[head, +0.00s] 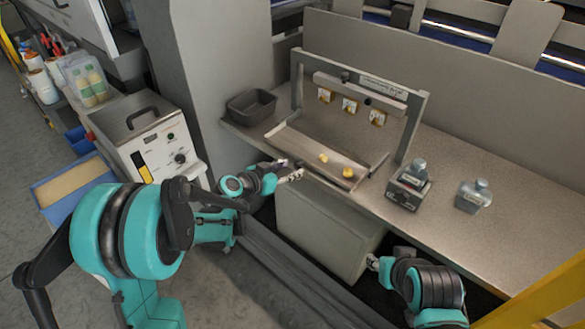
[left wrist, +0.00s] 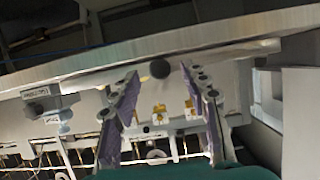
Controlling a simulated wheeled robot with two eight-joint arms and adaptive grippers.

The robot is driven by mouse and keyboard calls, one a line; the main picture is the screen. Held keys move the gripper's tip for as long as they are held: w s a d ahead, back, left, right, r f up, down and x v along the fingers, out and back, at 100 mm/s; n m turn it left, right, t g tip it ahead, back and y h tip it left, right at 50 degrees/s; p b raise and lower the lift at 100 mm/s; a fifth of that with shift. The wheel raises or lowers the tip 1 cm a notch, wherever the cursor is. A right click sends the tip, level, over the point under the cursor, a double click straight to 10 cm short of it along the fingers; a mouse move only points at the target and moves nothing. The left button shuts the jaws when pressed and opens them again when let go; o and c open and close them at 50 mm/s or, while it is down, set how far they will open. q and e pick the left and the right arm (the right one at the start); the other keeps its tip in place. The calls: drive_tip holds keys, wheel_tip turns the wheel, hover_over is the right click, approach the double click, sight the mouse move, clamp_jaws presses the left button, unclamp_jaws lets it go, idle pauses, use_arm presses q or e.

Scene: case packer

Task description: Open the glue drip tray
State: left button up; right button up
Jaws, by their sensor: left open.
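The glue drip tray (head: 312,154) is a shallow metal tray on the bench under the nozzle frame, with yellow glue lumps (head: 348,172) in it. My left gripper (head: 291,174) is at the tray's front edge, open and empty. I cannot tell whether the gripper touches the tray. My right gripper (head: 373,263) is low in front of the bench, by the cabinet; its fingers are too small to read.
The nozzle frame (head: 415,118) stands over the tray. A pale cabinet (head: 325,232) is below the bench. A glue unit (head: 150,140) stands at left.

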use_arm(q)
drive_tip(key=v, duration=1)
drive_tip(key=shift+f, duration=0.1)
drive_tip(key=s+a+n+g+y, duration=0.1)
drive_tip(key=s+a+n+y, duration=0.1)
drive_tip(key=s, duration=0.9)
drive_tip(key=s+a+n+g+y, duration=0.2)
drive_tip(key=s+n+y, duration=0.3)
drive_tip(key=s, duration=0.7)
drive_tip(key=shift+a+f+g+y, duration=0.3)
drive_tip(key=shift+a+f+y, duration=0.1)
drive_tip(key=shift+a+f, duration=0.15)
